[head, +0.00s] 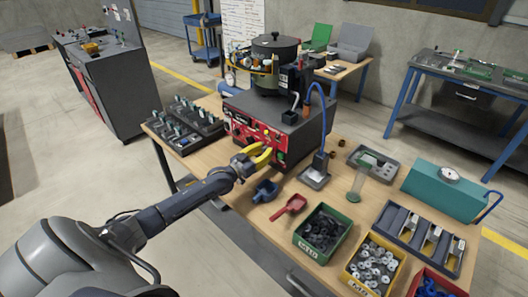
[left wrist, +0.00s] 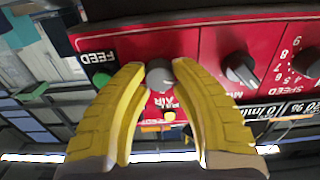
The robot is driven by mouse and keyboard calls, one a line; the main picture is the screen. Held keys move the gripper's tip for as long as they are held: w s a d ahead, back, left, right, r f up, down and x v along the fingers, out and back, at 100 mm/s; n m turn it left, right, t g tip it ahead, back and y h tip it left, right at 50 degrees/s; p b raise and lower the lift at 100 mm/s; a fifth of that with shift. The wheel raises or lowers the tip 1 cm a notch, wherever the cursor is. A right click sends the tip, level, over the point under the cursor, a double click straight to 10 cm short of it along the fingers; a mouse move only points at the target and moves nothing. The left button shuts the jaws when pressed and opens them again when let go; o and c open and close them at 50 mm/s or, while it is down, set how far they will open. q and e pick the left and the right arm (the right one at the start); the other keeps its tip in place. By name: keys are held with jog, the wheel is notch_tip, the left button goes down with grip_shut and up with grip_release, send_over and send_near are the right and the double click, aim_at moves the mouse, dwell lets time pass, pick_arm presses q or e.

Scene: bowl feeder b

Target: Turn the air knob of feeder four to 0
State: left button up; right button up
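The feeder's red control panel (head: 254,137) faces me on the front of the dark box in the head view; its number is too small to read. In the left wrist view, the grey air knob (left wrist: 160,75) sits on the red panel above the "AIR" lettering. My left gripper (head: 266,152) is at the panel. My right gripper is not in view.
A green button (left wrist: 102,79) marked "FEED" is left of the fingers. Two more dark knobs, a middle one (left wrist: 240,68) and a speed knob (left wrist: 306,62), are to the right. A blue scoop (head: 265,190) and a red scoop (head: 290,206) lie on the table near my wrist.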

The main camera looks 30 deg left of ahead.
pick_arm(q)
grip_shut()
jog(key=shift+a+r+n, duration=0.1)
jog(key=shift+r+n, duration=0.05)
jog(key=shift+n, duration=1.65)
jog(key=shift+w, duration=0.1)
jog(key=o, duration=0.7)
grip_release()
jog(key=shift+c, duration=0.2)
jog(key=shift+s, duration=0.2)
